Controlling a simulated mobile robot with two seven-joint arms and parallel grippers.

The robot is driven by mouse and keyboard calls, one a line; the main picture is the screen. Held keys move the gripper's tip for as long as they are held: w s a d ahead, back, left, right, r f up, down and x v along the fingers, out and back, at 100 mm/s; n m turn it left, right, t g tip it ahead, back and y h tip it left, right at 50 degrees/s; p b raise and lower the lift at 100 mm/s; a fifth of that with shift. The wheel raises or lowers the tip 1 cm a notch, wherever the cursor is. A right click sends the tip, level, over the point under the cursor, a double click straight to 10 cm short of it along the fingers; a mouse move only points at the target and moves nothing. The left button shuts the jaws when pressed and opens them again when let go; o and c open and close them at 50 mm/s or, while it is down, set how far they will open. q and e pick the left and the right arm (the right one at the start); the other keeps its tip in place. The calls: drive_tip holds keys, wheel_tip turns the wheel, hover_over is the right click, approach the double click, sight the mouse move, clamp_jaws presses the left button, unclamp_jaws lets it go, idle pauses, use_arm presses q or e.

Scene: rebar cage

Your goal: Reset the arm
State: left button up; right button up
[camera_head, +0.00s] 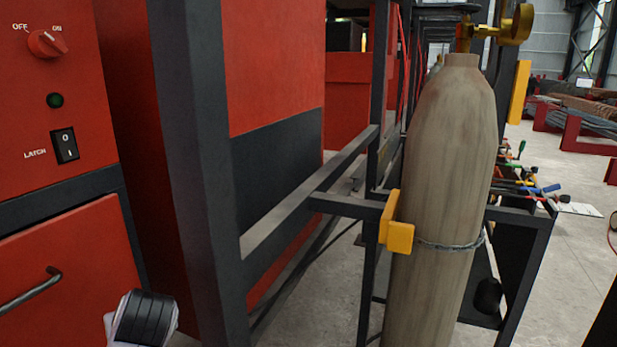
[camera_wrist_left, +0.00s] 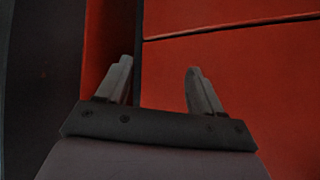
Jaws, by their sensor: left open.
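My left gripper (camera_wrist_left: 158,80) shows in the left wrist view with its two fingers spread apart and nothing between them. It faces a red cabinet front (camera_wrist_left: 235,70) and a dark vertical gap. My right gripper is in neither view.
A red control panel (camera_head: 75,100) with a red knob (camera_head: 47,43) and a latch switch (camera_head: 65,145) is at left. A dark frame post (camera_head: 195,150) stands beside it. A tall gas cylinder (camera_head: 445,170) stands right of centre. Tools (camera_head: 535,188) lie behind it.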

use_arm(q)
drive_tip(key=s+d+f+m+g+h, duration=0.2)
drive_tip(key=s+f+m+h, duration=0.15)
drive_tip(key=s+f, duration=0.8)
drive_tip(key=s+d+f+m+g+h, duration=0.1)
drive_tip(key=s+d+f+m+h, duration=0.1)
drive_tip(key=s, duration=0.6)
drive_tip(key=s+d+f+m+g+h, duration=0.1)
drive_tip(key=s+d+m, duration=0.15)
drive_tip(key=s, duration=0.55)
drive_tip(key=w+d+f+m+t+h+p, duration=0.1)
drive_tip(key=w+d+f+t+h, duration=0.1)
drive_tip(key=w+f+t, duration=0.3)
drive_tip(key=shift+w+f+t, duration=0.4)
drive_tip(key=shift+f+t, duration=0.7)
drive_tip(key=shift+f, duration=0.45)
